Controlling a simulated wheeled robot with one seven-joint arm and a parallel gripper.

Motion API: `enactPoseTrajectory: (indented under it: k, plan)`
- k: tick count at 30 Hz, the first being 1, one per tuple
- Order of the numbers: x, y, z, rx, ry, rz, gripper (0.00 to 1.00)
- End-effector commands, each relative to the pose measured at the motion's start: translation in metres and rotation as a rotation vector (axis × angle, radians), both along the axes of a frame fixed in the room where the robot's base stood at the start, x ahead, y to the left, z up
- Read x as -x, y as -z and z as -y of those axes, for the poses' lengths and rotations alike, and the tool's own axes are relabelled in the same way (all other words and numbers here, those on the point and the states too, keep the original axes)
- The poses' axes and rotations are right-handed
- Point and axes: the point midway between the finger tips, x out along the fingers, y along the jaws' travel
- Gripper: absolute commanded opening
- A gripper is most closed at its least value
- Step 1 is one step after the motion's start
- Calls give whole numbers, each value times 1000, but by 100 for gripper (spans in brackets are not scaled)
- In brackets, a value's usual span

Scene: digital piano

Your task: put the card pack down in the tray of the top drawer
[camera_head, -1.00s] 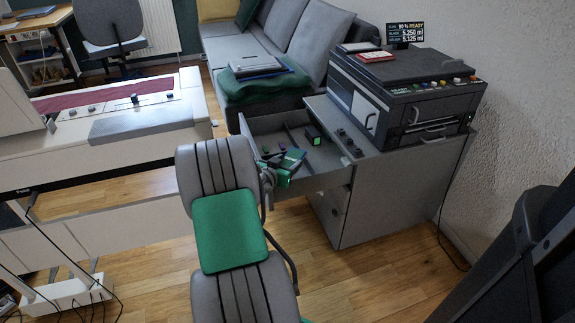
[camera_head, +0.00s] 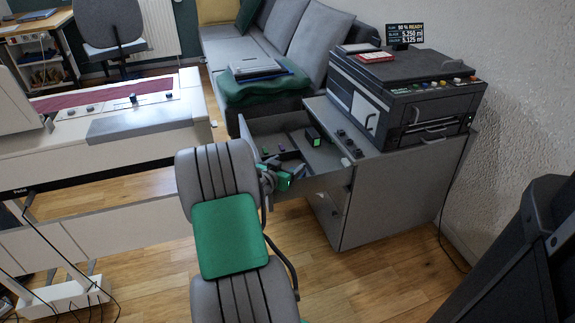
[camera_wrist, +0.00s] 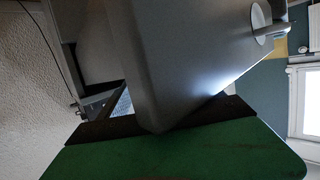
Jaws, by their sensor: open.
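The open top drawer (camera_head: 325,183) juts out to the left from the grey cabinet under the printer. Inside it is a divided tray with several small items. A dark box with a bright green end (camera_head: 314,137) stands in the right part; I cannot tell whether it is the card pack. My gripper (camera_head: 284,181), dark with green parts, is open at the drawer's near side, seen small and partly hidden by my arm. No pack shows between its fingers. In the wrist view a large grey panel (camera_wrist: 185,65) fills the middle, above a broad green surface.
The printer (camera_head: 410,95) stands on the cabinet (camera_head: 385,195), right of the drawer. A sofa (camera_head: 265,50) is behind it, and the white digital piano (camera_head: 100,150) is at left. Wood floor shows free in front of the cabinet.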

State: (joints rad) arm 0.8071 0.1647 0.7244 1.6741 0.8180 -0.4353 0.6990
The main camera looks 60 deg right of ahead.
Motion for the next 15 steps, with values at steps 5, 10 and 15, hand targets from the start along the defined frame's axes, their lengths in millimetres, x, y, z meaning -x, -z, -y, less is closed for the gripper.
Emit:
enactPoseTrajectory:
  k: [5,10,15]
  plan:
    - [2,2,-4,-22,-2,-12,76]
    - [1,-15,-32,-17,-6,-13,76]
    - [-1,-32,-77,-12,-8,-10,76]
